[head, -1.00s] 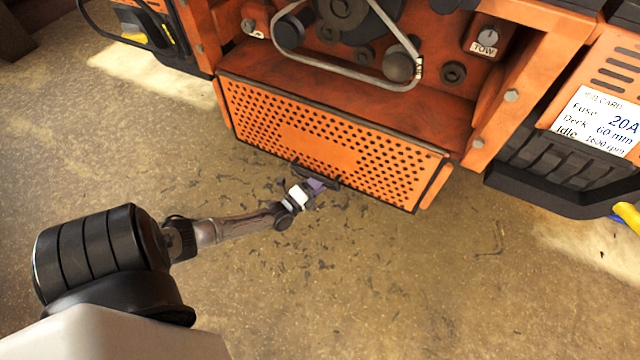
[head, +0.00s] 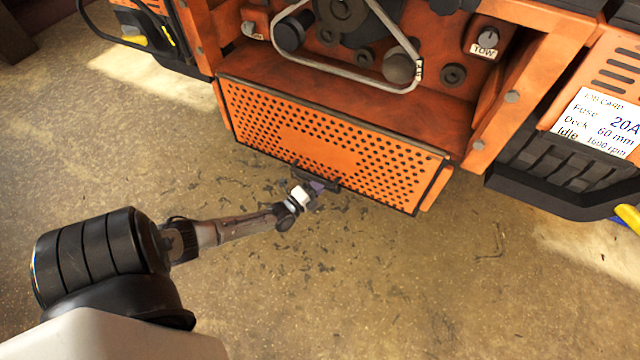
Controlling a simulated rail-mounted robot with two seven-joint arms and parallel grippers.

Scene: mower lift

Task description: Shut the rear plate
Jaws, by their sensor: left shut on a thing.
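The rear plate (head: 330,150) is an orange perforated panel on the orange mower. It hangs open, tilted outward, with the belt and pulleys bare above and behind it. My left gripper (head: 318,183) is at the plate's lower edge, near its middle, and is shut on the plate's edge or a handle there. The exact grip is small and partly hidden by the gripper itself. My right gripper is not in view.
A belt (head: 345,75) runs around pulleys in the open bay. A TOW knob (head: 487,38) sits at upper right. A label card (head: 600,122) is on the right side. The floor (head: 420,290) in front is clear except for dark clippings.

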